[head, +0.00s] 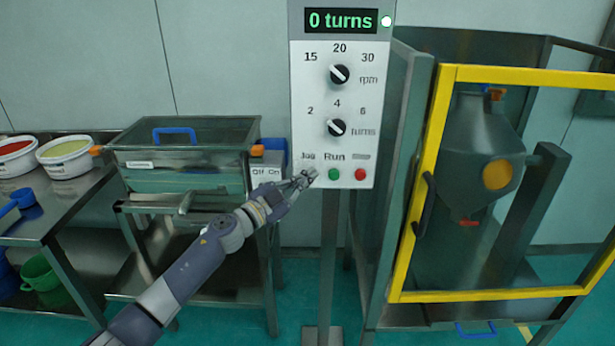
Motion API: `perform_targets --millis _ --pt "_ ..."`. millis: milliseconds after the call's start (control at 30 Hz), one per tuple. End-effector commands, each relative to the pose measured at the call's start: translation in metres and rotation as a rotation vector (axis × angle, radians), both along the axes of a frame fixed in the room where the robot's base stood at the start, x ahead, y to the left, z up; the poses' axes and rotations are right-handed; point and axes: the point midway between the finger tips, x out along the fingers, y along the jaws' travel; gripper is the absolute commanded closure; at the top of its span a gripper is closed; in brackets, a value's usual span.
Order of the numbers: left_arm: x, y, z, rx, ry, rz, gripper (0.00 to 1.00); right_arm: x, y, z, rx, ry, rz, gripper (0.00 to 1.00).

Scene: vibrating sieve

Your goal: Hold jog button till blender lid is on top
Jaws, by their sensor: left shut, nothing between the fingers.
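The jog button, under the "Jog" label at the panel's lower left, is hidden behind my left gripper (311,174). The gripper is shut and empty, its tips at that spot; I cannot tell whether they press. The green Run button (334,174) and a red button (360,174) are to its right. The grey blender vessel (480,145) hangs behind a yellow-framed gate (432,170), an orange disc on its side. My right gripper is not in view.
A vibrating sieve (185,150) with a blue handle stands on a steel table at the left. Tubs of red (14,155) and yellow-green (64,155) material and a blue scoop (12,208) are beside it. Green and blue buckets sit below.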

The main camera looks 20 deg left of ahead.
Motion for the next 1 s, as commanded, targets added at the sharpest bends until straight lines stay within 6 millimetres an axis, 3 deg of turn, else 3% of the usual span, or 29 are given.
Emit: perform_targets --millis 467,1000 --pt "0.000 0.000 0.000 0.000 0.000 0.001 1.00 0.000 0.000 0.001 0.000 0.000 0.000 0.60" --pt "-0.018 -0.005 0.000 0.000 0.000 0.001 1.00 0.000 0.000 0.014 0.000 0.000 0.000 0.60"
